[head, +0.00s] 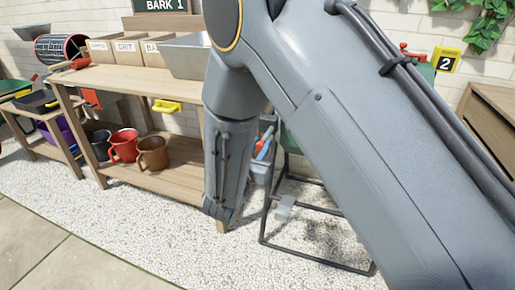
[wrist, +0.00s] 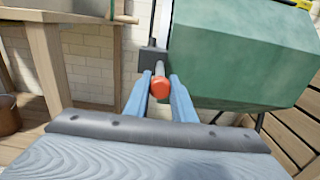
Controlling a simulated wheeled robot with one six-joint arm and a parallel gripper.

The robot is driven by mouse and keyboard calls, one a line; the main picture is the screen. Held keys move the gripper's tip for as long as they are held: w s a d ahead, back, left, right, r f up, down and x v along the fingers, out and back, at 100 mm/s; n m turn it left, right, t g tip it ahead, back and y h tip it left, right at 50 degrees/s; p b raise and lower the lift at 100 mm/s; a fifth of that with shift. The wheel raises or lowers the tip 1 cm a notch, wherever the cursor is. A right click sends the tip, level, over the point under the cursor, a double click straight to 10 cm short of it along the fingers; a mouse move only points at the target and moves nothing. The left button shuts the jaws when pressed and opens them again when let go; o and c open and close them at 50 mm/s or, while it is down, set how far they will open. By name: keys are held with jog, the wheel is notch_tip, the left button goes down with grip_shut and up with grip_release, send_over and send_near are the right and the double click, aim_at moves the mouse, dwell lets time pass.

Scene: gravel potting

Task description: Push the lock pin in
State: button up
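The lock pin (wrist: 160,69) has a grey shaft and a rounded orange-red knob (wrist: 160,88). The shaft runs into a dark bracket (wrist: 152,57) beside the green drum (wrist: 235,50) in the wrist view. My gripper (wrist: 160,80) has two blue fingers, one on each side of the knob, close against it with no clear gap. It looks shut on the knob. How deep the pin sits in the bracket is hard to tell. In the head view my arm hides the gripper, the pin and most of the drum; a green part (head: 425,70) shows behind the arm.
A wooden bench (head: 150,83) with labelled boxes and a metal scoop-like pan (head: 188,55) stands left. Red and brown mugs (head: 152,154) are on its lower shelf. A black stand frame (head: 315,262) stands on white gravel under my arm. Slatted wood (wrist: 295,130) lies right of the drum.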

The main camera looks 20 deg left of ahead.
aim_at(266, 134)
jog(key=shift+w, duration=0.15)
jog(key=shift+w+d+b, duration=0.15)
jog(key=shift+w+b, duration=0.7)
jog(key=shift+w, duration=1.65)
jog(key=o, duration=1.1)
jog(key=shift+s+a+p, duration=0.15)
jog(key=shift+s+p, duration=0.55)
jog(key=shift+s, duration=1.55)
jog(key=shift+s+a+p, duration=0.15)
jog(key=shift+s+p, duration=0.5)
jog(key=shift+s, duration=1.55)
